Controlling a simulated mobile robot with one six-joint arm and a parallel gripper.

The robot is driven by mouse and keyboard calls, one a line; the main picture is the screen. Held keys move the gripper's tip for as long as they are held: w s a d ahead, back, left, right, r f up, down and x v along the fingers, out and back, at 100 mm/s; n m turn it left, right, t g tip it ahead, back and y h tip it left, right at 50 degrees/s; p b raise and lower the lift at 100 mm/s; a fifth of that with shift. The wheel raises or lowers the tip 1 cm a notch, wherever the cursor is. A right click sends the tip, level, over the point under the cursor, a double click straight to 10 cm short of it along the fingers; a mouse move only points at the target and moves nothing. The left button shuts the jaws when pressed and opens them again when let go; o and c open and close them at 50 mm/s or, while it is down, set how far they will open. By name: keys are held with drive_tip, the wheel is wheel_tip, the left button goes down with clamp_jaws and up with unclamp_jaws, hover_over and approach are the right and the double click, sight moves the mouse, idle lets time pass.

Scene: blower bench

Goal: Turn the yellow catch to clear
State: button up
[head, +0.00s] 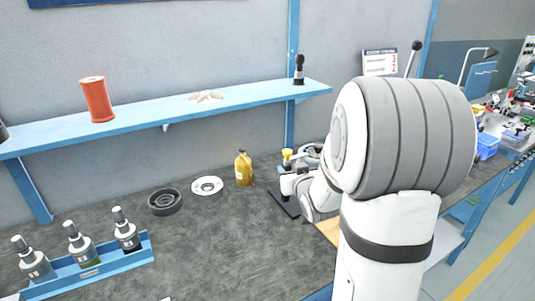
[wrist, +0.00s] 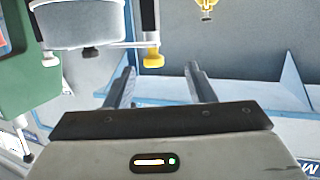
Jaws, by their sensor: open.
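The yellow catch (wrist: 153,58) shows in the wrist view as a small yellow knob under the end of a white bar, beside a round grey housing (wrist: 90,25). My gripper (wrist: 159,70) is open, its two fingers apart with nothing held between them. The knob appears between the fingertips in the picture, a little beyond them; I see no contact. In the head view a small yellow part (head: 287,154) shows close to my wrist, left of my arm. My arm hides much of the fixture there, and the catch's pointing direction cannot be read.
A yellow bottle (head: 243,168), a white disc (head: 207,186) and a black ring (head: 165,201) stand left of my arm. A blue rack (head: 90,271) holds several small bottles. A blue shelf (head: 160,112) runs above. The bench middle is clear. A green body (wrist: 30,65) fills the wrist view's left.

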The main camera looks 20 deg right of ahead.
sight(289, 155)
drive_tip(key=w+t, duration=0.1)
drive_tip(key=w, duration=0.2)
drive_tip(key=w+d, duration=0.1)
drive_tip(key=w, duration=0.2)
drive_tip(key=w+d+t+p, duration=0.1)
drive_tip(key=w, duration=0.2)
drive_tip(key=shift+w+t, duration=0.2)
drive_tip(key=shift+t, duration=0.1)
drive_tip(key=shift+d, duration=0.1)
drive_tip(key=shift+c, duration=0.4)
